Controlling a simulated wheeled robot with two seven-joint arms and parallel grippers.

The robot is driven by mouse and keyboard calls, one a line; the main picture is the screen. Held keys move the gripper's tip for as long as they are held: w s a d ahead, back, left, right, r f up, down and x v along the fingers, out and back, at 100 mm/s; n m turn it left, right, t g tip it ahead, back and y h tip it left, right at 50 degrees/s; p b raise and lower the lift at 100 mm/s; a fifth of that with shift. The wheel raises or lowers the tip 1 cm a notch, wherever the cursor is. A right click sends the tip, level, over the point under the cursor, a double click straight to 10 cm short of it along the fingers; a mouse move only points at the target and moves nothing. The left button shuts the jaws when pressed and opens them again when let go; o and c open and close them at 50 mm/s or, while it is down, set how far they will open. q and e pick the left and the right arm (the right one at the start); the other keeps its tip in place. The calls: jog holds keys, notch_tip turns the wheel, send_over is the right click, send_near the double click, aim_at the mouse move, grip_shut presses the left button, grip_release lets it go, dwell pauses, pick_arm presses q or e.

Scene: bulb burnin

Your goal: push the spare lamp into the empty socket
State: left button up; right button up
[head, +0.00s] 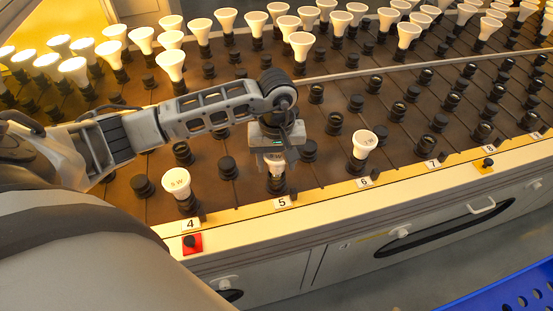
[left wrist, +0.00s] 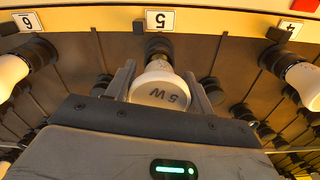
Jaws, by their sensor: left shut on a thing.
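The spare lamp, a white bulb marked 5W (head: 277,178), is between the fingers of my left gripper (head: 276,165), which is shut on it. The lamp also shows in the left wrist view (left wrist: 160,92), face towards the camera, with a gripper finger on each side. It is at the dark socket (left wrist: 158,46) behind label 5 (head: 282,202). The lamp's base meets or overlaps the socket in the picture; I cannot tell how deep it sits. My right gripper is not in view.
White lamps stand in the front row at label 4 (head: 176,183) and label 6 (head: 365,144). Bare dark sockets lie around and behind, with lit lamps (head: 74,70) at the back left. A red block with a black knob (head: 191,243) is by label 4. A blue crate (head: 505,290) is at lower right.

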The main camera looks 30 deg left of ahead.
pick_arm(q)
jog(key=shift+f+b, duration=0.85)
jog(key=shift+f, duration=0.25)
jog(key=o, duration=1.1)
jog(key=shift+r, duration=0.1)
jog(key=shift+c, duration=0.2)
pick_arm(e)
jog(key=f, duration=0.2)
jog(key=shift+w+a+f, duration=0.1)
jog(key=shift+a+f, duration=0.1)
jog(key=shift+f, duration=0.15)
pick_arm(q)
jog(key=shift+w+r, duration=0.1)
jog(key=shift+r, duration=0.3)
notch_tip(320, 180, up, 16)
jog(key=shift+f, duration=0.2)
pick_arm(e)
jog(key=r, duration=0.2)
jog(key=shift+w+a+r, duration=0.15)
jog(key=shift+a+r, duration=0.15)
